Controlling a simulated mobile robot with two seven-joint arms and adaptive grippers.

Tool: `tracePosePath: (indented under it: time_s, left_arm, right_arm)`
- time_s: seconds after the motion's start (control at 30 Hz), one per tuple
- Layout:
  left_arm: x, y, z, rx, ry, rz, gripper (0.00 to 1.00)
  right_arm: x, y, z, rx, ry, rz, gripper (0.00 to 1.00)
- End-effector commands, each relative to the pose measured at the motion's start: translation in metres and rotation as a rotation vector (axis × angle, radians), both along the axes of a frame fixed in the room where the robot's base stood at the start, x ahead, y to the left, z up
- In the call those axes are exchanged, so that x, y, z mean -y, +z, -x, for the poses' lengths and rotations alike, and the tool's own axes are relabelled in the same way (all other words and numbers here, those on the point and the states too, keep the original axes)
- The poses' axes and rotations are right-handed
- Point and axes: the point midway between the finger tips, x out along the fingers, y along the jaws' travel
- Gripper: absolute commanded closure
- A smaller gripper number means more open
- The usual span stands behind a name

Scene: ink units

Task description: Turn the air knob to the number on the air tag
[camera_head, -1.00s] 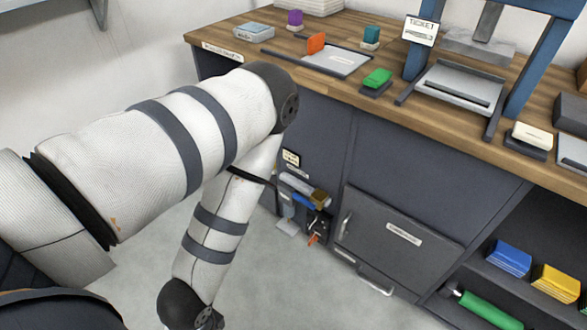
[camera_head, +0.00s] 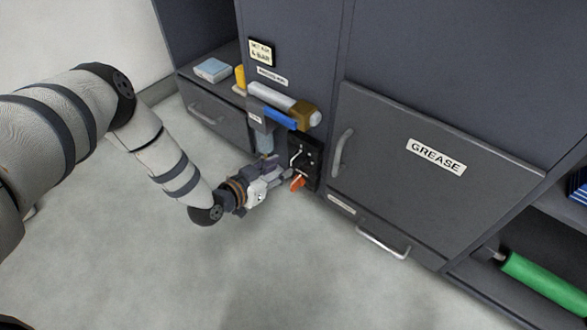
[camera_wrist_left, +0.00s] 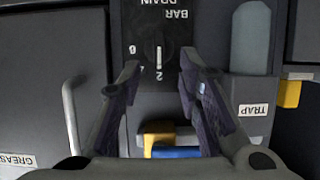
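The air tag (camera_head: 261,53) is a cream plate high on the dark cabinet front; it reads like "SET AIR" over a number and "BAR", the number looking like 6 but too small to be sure. A black dial plate (camera_head: 305,158) sits lower, beside the air unit. My left gripper (camera_head: 284,180) is in front of the dial plate. In the wrist view its fingers (camera_wrist_left: 158,72) are apart, with the knob seen between them. My right gripper is out of view.
An orange lever (camera_head: 297,182) is close to the left gripper. The white cylinder (camera_head: 284,103) with a brass end and a blue bar (camera_head: 280,118) stick out above it. A grease door (camera_head: 430,170) is to the right. The floor in front is clear.

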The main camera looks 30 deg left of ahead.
Motion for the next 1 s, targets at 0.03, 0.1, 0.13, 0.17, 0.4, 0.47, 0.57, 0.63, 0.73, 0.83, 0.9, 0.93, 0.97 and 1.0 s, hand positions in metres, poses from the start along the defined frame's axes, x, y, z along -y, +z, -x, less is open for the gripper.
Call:
tracePosePath:
  time_s: [0.03, 0.1, 0.13, 0.17, 0.4, 0.47, 0.57, 0.63, 0.73, 0.83, 0.9, 0.93, 0.97, 1.0]
  left_arm:
    - [0.002, -0.012, -0.011, -0.003, -0.001, 0.000, 0.68]
    - [0.003, -0.018, -0.025, -0.004, -0.002, 0.000, 0.68]
    - [0.003, -0.020, -0.031, -0.004, -0.001, 0.001, 0.68]
    - [0.003, -0.022, -0.036, -0.004, -0.001, 0.001, 0.68]
    - [0.005, -0.025, -0.054, -0.004, 0.000, 0.002, 0.68]
    - [0.005, -0.024, -0.055, -0.004, 0.000, 0.002, 0.68]
    - [0.005, -0.024, -0.055, -0.004, -0.001, 0.002, 0.68]
    - [0.005, -0.024, -0.055, -0.004, -0.001, 0.002, 0.75]
    - [0.005, -0.024, -0.054, -0.004, -0.001, 0.002, 0.98]
    - [0.005, -0.024, -0.054, -0.004, -0.001, 0.002, 1.00]
    - [0.005, -0.024, -0.054, -0.005, -0.001, 0.002, 1.00]
    - [0.006, -0.024, -0.054, -0.005, -0.001, 0.001, 1.00]
    - [0.006, -0.024, -0.054, -0.005, -0.002, 0.000, 1.00]
    - [0.006, -0.024, -0.054, -0.005, -0.002, -0.003, 1.00]
  right_arm:
    - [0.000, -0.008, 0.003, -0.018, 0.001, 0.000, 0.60]
    - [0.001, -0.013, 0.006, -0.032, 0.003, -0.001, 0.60]
    - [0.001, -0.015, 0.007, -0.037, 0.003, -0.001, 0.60]
    - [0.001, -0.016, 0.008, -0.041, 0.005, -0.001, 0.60]
    - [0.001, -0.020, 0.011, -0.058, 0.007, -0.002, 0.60]
    - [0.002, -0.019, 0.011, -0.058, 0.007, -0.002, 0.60]
    - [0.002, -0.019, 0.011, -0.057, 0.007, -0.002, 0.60]
    - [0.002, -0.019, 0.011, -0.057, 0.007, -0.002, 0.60]
    - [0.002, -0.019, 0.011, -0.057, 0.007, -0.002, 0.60]
    - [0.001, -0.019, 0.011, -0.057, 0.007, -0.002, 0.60]
    - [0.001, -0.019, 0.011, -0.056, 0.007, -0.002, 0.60]
    - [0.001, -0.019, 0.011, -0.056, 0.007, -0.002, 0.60]
    - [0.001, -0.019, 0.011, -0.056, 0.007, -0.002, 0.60]
    - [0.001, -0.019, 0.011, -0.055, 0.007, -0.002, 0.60]
